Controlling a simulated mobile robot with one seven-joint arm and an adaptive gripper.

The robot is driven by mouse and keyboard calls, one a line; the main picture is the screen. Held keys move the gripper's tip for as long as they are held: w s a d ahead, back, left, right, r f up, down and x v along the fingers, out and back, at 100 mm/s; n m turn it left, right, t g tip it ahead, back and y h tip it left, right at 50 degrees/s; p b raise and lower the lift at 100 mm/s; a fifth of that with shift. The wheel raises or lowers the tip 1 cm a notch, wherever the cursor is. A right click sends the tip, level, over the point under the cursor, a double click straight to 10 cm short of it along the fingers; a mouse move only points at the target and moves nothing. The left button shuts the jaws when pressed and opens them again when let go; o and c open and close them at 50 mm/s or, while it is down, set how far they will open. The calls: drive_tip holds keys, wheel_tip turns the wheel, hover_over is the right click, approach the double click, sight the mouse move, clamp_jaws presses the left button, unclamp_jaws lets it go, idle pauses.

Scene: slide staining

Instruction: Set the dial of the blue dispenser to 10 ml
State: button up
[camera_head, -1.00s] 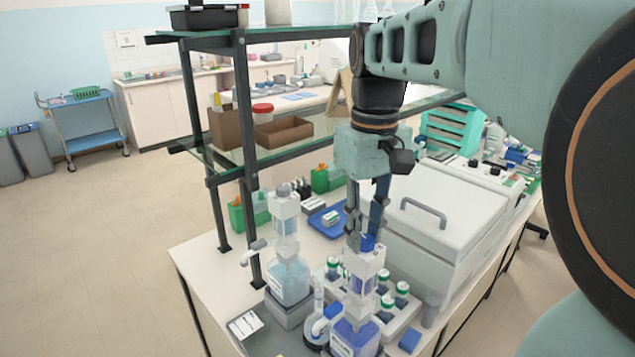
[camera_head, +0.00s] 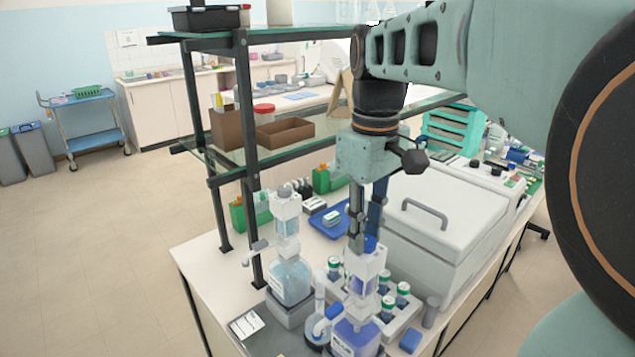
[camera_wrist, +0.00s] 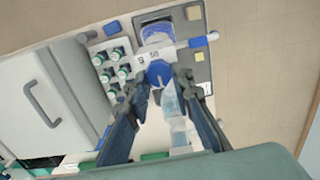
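The blue dispenser (camera_head: 355,333) stands upright at the front of the bench, a clear bottle of blue-violet liquid with a white upper body and a side spout. Its blue dial (camera_wrist: 158,73) is on top and also shows in the head view (camera_head: 370,244). My gripper (camera_wrist: 162,80) points down from above with its two fingertips on either side of the dial. They look closed against it, though the exact contact is small and partly hidden. Marks show on the white body next to the dial, but I cannot read the setting reliably.
A second dispenser (camera_head: 290,278) with pale blue liquid stands close on the left. A rack of green-capped bottles (camera_head: 403,293) is just right. A large grey lidded machine (camera_head: 440,225) fills the right side. A shelf frame (camera_head: 245,150) rises behind on the left.

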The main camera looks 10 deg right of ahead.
drive_tip(key=o, duration=0.5)
wheel_tip(320, 180, up, 12)
idle(0.5)
